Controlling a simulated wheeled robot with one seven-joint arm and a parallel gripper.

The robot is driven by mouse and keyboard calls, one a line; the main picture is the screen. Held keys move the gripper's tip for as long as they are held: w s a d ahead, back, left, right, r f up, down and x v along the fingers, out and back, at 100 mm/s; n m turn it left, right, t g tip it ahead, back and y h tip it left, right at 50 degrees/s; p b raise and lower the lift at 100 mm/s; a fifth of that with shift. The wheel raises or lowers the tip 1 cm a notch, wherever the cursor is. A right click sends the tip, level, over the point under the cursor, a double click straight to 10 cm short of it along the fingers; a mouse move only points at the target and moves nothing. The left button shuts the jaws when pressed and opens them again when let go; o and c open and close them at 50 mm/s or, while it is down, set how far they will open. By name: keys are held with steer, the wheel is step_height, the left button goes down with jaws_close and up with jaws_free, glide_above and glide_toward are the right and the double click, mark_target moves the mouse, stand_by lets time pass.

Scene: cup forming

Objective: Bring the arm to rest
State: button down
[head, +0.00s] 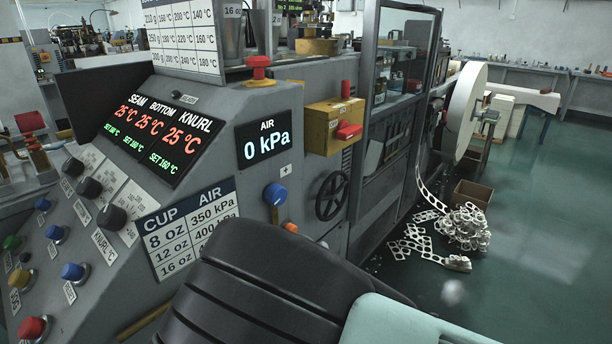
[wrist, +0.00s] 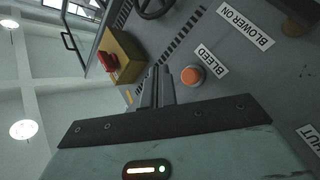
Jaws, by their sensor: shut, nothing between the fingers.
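My gripper (wrist: 158,72) shows in the wrist view with its two grey fingers together and nothing between them. It points toward the grey front of the cup forming machine (head: 262,105). In the head view, black and pale green parts of my arm fill the bottom middle and hide the lower machine front. The fingers cannot be made out there.
A yellow box with a red switch (head: 334,126), a black handwheel (head: 331,196) and a blue knob (head: 275,195) stick out from the machine. The air display (head: 267,138) reads 0 kPa. Punched scrap (head: 463,228) lies on the green floor, which is open at right.

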steer(key=s+d+r+m+g+y+p, duration=0.1)
steer(key=s+r+m+g+p, duration=0.35)
steer(key=s+g, duration=0.95)
steer(key=s+d+r+n+g+h, duration=0.1)
steer(key=s+d+r+g, duration=0.3)
steer(key=s+d+r, duration=0.7)
steer(key=s+r+h, duration=0.1)
steer(key=s+r, duration=0.1)
steer(key=s, duration=0.1)
steer(key=shift+s+d+r, duration=0.25)
steer(key=shift+d, duration=0.1)
stand_by(3.1)
